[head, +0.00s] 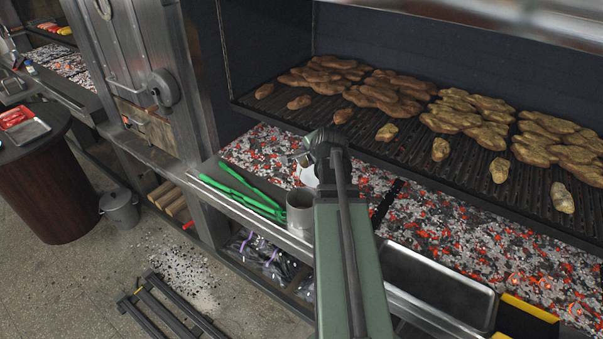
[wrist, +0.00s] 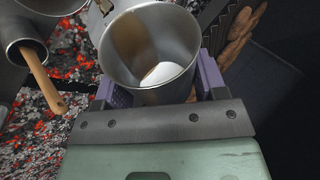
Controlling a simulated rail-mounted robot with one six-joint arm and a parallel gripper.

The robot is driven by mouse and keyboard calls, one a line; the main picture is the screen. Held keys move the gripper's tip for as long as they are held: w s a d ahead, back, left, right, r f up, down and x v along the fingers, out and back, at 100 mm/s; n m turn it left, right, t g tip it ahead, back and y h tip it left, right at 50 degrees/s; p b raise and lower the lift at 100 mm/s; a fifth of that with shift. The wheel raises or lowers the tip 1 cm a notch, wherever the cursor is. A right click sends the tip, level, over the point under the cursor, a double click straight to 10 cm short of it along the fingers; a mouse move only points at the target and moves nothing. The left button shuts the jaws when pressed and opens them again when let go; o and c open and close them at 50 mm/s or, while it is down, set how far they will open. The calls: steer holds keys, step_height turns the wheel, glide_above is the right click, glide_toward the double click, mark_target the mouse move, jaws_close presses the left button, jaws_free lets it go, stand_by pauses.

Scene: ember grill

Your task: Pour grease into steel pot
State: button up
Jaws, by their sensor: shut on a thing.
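My gripper (wrist: 163,88) has purple fingers on both sides of a steel cup (wrist: 122,48) and is shut on it. The cup's open mouth faces the wrist camera. Inside are a brownish patch and a smooth white patch; I cannot tell which is grease. In the head view my arm hides the gripper and most of the cup (head: 308,174), held above the front ledge. A steel pot (head: 300,212) stands on that ledge, just below and left of the held cup. My arm covers part of its right side.
Green tongs (head: 240,190) lie on the ledge left of the pot. Glowing coals (head: 470,235) spread behind, below a grate with meat (head: 455,110). A steel tray (head: 435,285) is at right. The wrist view shows a metal vessel (wrist: 20,28) and wooden handle (wrist: 42,80) at left.

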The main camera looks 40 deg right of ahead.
steer(key=shift+a, duration=0.1)
steer(key=shift+a+r+n+h, duration=0.25)
steer(key=shift+r+n+h, duration=0.05)
steer(key=shift+h, duration=0.4)
steer(key=shift+a+b, duration=0.1)
steer(key=shift+b, duration=0.2)
steer(key=shift+a+r+n+t+h+b, duration=0.2)
steer(key=shift+a+n+h+b, duration=0.2)
steer(key=shift+h, duration=0.2)
steer(key=shift+a+r+n+t+h+b, duration=0.1)
steer(key=shift+a+n+t+h+b, duration=0.2)
steer(key=shift+h, duration=0.3)
steer(key=shift+a+r+n+h+b, duration=0.1)
steer(key=shift+a+n+h+b, duration=0.45)
steer(key=shift+h+b, duration=0.5)
steer(key=h+b, duration=0.1)
steer(key=a+n+t+h+b, duration=0.1)
steer(key=shift+a+r+n+b, duration=0.25)
steer(key=shift+b, duration=0.15)
